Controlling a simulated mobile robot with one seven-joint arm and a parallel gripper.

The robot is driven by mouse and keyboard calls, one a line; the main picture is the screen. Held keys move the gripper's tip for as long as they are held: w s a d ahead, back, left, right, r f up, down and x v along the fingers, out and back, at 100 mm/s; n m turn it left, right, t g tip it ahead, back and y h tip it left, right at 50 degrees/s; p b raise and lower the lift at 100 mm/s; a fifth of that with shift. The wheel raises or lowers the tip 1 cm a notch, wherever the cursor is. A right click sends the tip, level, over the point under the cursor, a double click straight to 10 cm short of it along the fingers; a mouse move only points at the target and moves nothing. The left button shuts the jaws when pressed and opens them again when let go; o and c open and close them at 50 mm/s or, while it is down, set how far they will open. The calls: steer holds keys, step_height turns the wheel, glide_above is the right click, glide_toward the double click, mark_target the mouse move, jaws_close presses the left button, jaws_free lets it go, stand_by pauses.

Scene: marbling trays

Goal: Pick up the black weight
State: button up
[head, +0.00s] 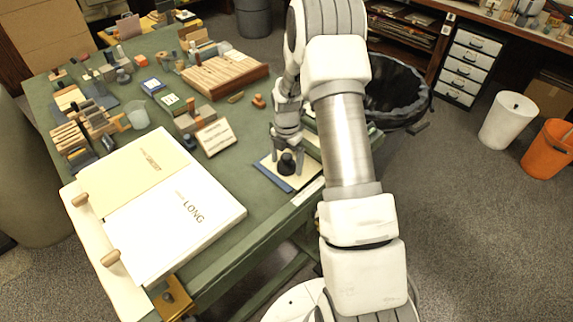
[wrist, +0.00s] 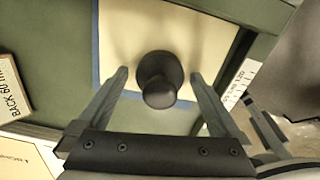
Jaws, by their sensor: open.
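The black weight (head: 287,163) has a round knob on a wider base. It stands upright on a cream sheet with a blue border (head: 272,178) near the table's right edge. In the wrist view the weight (wrist: 159,80) is near the middle, on the cream sheet (wrist: 115,42). My gripper (wrist: 160,78) is open, with one finger to the left and one to the right of the weight. I see gaps between both fingers and the weight. In the head view my gripper (head: 287,150) is right at the weight, partly hiding it.
A white board marked LONG (head: 215,225) lies to the left. A small sign block (head: 216,137) stands behind it, marked BACK in the wrist view (wrist: 10,90). Wooden slats (head: 225,72) and several small tools crowd the far table. A black bin (head: 395,95) stands beyond the table's right edge.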

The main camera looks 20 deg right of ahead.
jaws_close()
stand_by(0.3)
steer(key=shift+r, duration=0.1)
